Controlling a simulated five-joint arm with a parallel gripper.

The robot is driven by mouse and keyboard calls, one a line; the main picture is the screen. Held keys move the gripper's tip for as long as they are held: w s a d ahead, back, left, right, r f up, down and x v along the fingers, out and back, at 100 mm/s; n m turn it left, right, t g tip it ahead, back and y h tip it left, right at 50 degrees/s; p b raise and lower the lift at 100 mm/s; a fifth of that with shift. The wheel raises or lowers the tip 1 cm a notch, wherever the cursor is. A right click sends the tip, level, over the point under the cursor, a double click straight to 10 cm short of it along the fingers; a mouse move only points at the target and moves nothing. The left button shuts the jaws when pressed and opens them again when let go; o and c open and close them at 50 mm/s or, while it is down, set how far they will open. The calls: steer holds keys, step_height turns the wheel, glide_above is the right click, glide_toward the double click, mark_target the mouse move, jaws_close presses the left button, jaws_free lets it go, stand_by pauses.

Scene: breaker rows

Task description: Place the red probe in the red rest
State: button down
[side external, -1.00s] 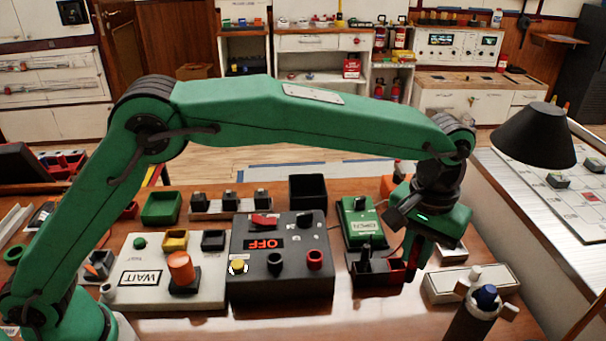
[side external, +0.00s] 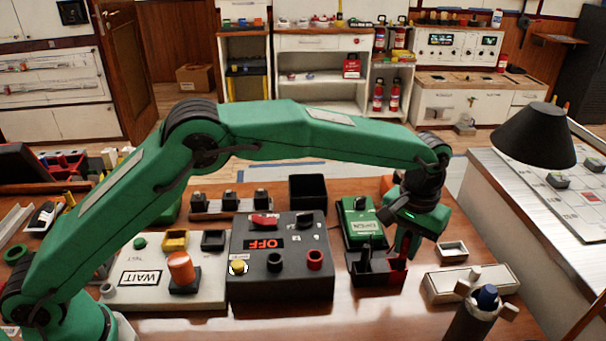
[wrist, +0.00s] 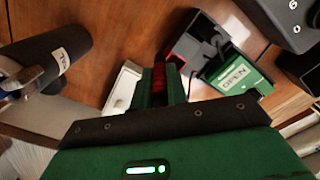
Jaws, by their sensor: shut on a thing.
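My gripper (side external: 408,250) is shut on the red probe (wrist: 158,85), which shows as a red strip between the green fingers in the wrist view. In the side view the probe is mostly hidden by the fingers. The red rest (side external: 398,274) looks to be the red right part of a small black-and-red holder; its red edge also shows in the wrist view (wrist: 178,52). A dark upright probe stands in the holder's black part (side external: 362,272). My gripper is just behind and above the red part in the side view; I cannot tell whether the probe touches it.
A green meter marked OPEN (side external: 361,224) stands behind the holder, with a cable beside it. A black panel marked OFF (side external: 280,285) is to the left. A white tray (side external: 470,285) and a dark cylinder (side external: 468,322) with a blue top are to the right.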

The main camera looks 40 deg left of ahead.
steer(key=w+a+f, duration=0.2)
steer(key=w, duration=0.1)
steer(key=shift+w+f, duration=0.15)
steer(key=shift+w, duration=0.05)
steer(key=shift+f, duration=0.1)
steer(key=shift+f, duration=1.95)
steer(key=shift+f, duration=0.1)
steer(key=c, duration=1.4)
jaws_free()
